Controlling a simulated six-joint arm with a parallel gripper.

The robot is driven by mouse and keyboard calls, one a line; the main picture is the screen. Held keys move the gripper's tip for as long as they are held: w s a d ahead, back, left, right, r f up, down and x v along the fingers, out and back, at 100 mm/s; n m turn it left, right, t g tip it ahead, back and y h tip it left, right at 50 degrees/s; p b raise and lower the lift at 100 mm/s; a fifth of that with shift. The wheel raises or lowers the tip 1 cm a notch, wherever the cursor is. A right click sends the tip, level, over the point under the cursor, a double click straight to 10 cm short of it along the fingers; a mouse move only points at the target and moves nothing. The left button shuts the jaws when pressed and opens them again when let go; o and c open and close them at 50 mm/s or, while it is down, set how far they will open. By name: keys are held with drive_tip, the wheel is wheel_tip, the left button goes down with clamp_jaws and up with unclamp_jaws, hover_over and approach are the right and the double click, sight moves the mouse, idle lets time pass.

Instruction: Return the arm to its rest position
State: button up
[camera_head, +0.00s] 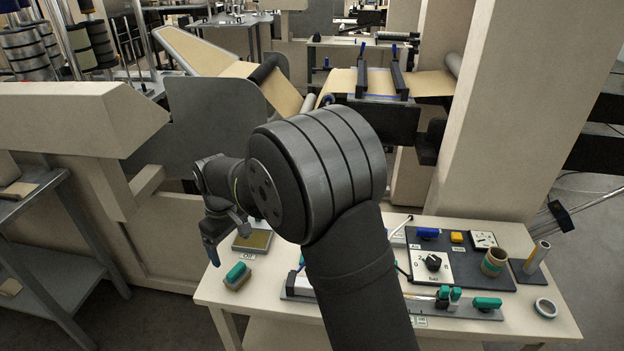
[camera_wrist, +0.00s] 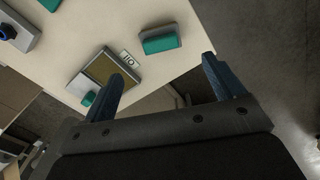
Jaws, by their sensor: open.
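My gripper (camera_head: 213,250) hangs at the left end of my bent arm in the head view, beyond the left edge of the cream bench (camera_head: 375,335). In the wrist view my gripper (camera_wrist: 165,92) shows two blue fingers spread apart with nothing between them. Its far finger tips overlap the bench edge and the floor in that view. My arm covers the middle of the head view and hides part of the bench and the machine behind it.
A green-topped block (camera_head: 237,276) and a framed tan pad (camera_head: 254,240) lie near the gripper on the bench. A beige pillar (camera_head: 500,120) stands at right. A kraft web (camera_head: 205,60) runs behind.

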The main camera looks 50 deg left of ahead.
sight(237, 270)
wheel_tip(237, 270, down, 12)
drive_tip(key=shift+r, duration=0.1)
wheel_tip(237, 270, up, 3)
drive_tip(key=shift+f, duration=0.2)
drive_tip(key=shift+r, duration=0.5)
drive_tip(key=shift+f, duration=0.1)
